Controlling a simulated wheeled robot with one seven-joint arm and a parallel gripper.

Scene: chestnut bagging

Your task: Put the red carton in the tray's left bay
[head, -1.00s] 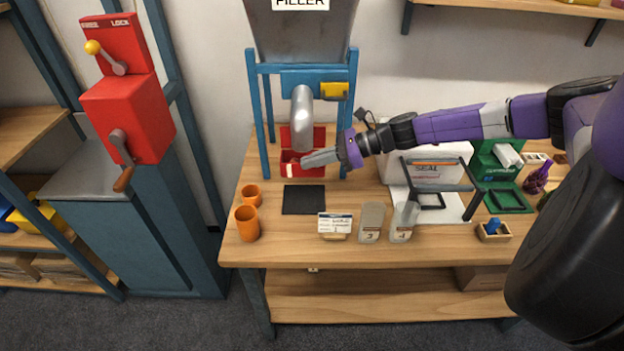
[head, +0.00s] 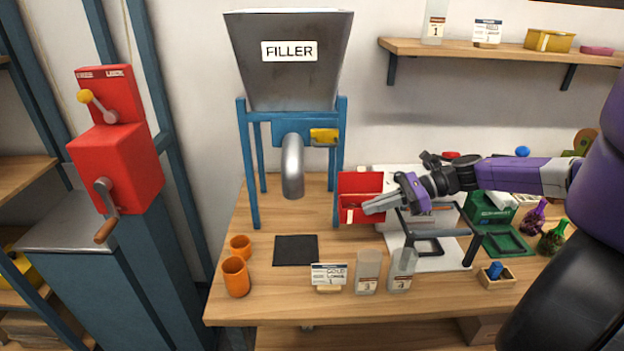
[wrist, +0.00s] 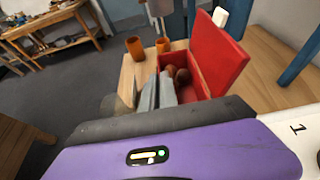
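The red carton (head: 361,182) stands open to the right of the filler, with its lid raised. In the wrist view the red carton (wrist: 222,56) holds brown chestnuts (wrist: 182,76). My gripper (head: 372,207) is at the carton's front wall. In the wrist view my gripper (wrist: 157,92) is closed at the near edge of the carton, and the carton has moved together with it. The fingertips are partly hidden against the wall.
The filler (head: 291,60) stands behind a dark mat (head: 296,250). Orange cups (head: 236,277), a label card (head: 328,276) and clear containers (head: 368,270) line the front. A dark frame (head: 440,228) and green fixtures (head: 508,245) stand right. A red lever machine (head: 117,165) is far left.

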